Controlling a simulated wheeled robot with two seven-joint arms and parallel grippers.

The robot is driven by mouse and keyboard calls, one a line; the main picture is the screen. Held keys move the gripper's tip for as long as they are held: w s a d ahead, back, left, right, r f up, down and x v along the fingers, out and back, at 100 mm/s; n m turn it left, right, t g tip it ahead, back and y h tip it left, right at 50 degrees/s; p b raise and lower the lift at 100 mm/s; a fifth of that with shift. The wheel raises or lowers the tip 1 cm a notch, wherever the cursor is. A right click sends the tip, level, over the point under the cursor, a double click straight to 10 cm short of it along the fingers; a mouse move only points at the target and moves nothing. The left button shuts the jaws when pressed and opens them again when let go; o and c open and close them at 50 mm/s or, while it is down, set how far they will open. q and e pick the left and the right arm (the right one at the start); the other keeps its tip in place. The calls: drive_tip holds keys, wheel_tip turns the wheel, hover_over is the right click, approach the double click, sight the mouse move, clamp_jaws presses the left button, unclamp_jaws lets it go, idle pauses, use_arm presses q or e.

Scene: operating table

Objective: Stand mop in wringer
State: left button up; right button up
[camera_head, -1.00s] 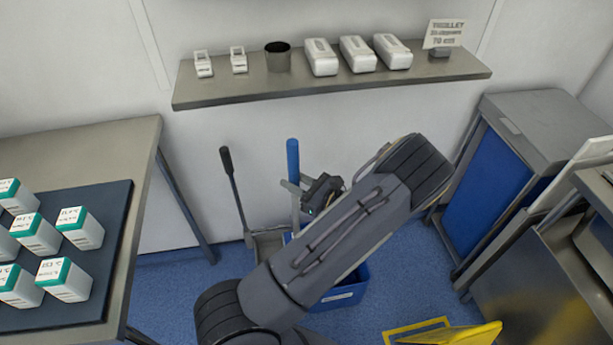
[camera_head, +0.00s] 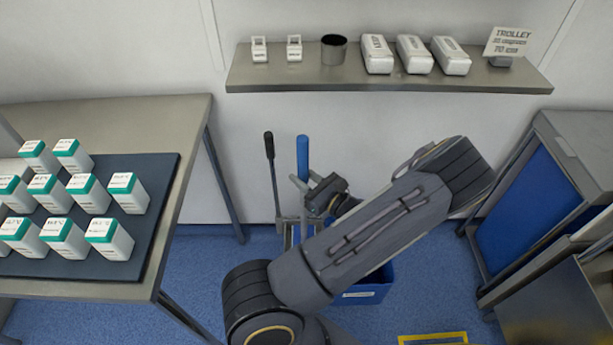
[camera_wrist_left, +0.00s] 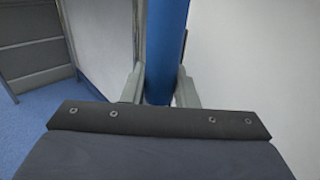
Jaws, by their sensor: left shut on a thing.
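The mop shows as an upright pole with a blue top (camera_head: 302,158), standing near the back wall. In the left wrist view the blue pole (camera_wrist_left: 166,45) passes between the two grey fingers (camera_wrist_left: 160,90). The blue bucket (camera_head: 368,290) is on the floor, mostly hidden behind my left arm. A dark lever handle (camera_head: 270,165) stands just left of the pole, rising from the grey wringer (camera_head: 287,222). The mop head is hidden, so I cannot tell whether it is in the wringer. My right gripper is not seen.
A table (camera_head: 190,135) with a dark mat (camera_head: 160,195) and several white-and-teal boxes is at left. A wall shelf (camera_head: 300,75) is above the mop. A blue-sided cabinet (camera_head: 535,200) stands at right. A yellow-edged item (camera_head: 435,338) lies on the floor in front.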

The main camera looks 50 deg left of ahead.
use_arm(q)
drive_tip(key=shift+f, duration=0.1)
wheel_tip(320, 180, down, 10)
drive_tip(key=b, duration=0.7)
drive_tip(key=shift+b, duration=0.3)
drive_tip(key=shift+f, duration=0.35)
idle(0.5)
drive_tip(key=shift+f+b, duration=0.65)
drive_tip(key=shift+b, duration=0.1)
idle(0.4)
drive_tip(key=o, duration=1.1)
drive_tip(key=shift+f, duration=0.1)
drive_tip(key=shift+d, duration=0.1)
